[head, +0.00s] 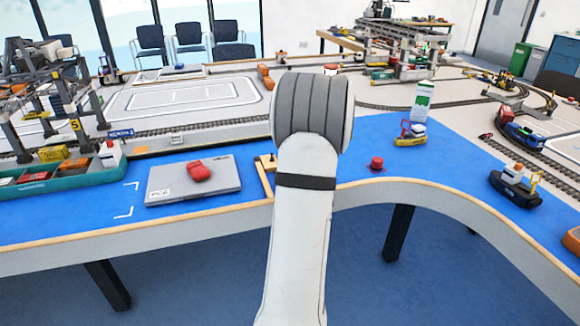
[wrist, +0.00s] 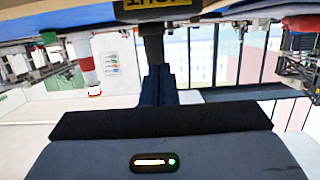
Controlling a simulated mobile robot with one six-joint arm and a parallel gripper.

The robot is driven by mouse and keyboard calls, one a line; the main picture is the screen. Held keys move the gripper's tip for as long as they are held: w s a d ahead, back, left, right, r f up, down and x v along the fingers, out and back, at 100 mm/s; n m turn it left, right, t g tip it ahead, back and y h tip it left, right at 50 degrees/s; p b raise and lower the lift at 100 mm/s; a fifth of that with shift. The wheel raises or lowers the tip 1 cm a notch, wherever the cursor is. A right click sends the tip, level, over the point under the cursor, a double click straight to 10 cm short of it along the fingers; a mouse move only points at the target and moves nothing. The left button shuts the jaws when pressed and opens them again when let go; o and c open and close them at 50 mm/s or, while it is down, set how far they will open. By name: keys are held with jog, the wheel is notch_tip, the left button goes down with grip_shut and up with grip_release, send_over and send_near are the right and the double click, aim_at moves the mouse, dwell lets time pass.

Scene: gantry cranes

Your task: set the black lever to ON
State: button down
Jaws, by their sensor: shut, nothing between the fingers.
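In the wrist view my gripper (wrist: 155,78) shows as dark blue fingers, shut together with nothing between them. Straight beyond the fingers is a narrow dark post (wrist: 152,42). It could be the black lever or the finger ends; I cannot tell which. Above it, at the top edge, is a dark block with a yellow-lettered label (wrist: 158,6), cut off by the frame. The post appears to meet this block. In the head view my arm covers the middle, and my gripper and the lever are hidden behind it.

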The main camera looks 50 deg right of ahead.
jog(key=s+a+r+p, duration=0.1)
jog(key=s+a+r, duration=0.5)
jog(key=s, duration=0.4)
jog(key=shift+a+r, duration=0.3)
jog(key=shift+a, duration=0.3)
jog(key=w+a+r+n+g+y+p, duration=0.1)
jog(key=w+a+r+g+y+p, duration=0.2)
jog(key=a, duration=0.6)
jog(key=w+a+r+n+g+p, duration=0.15)
jog(key=w+a+r+p, duration=0.25)
jog(key=a, duration=0.5)
jog(key=s+a+r+n+g+y+p, duration=0.1)
jog(key=s+a, duration=0.4)
jog(key=a, duration=0.6)
jog(key=s+a+r+n+g+y+p, duration=0.2)
jog(key=s+a+r+n+g+y, duration=0.1)
jog(key=a, duration=0.8)
jog(key=s+g+y, duration=0.1)
jog(key=s+g, duration=0.1)
jog(key=shift+s+a+p, duration=0.2)
jog(key=shift+s+p, duration=0.1)
jog(key=shift+s, duration=0.1)
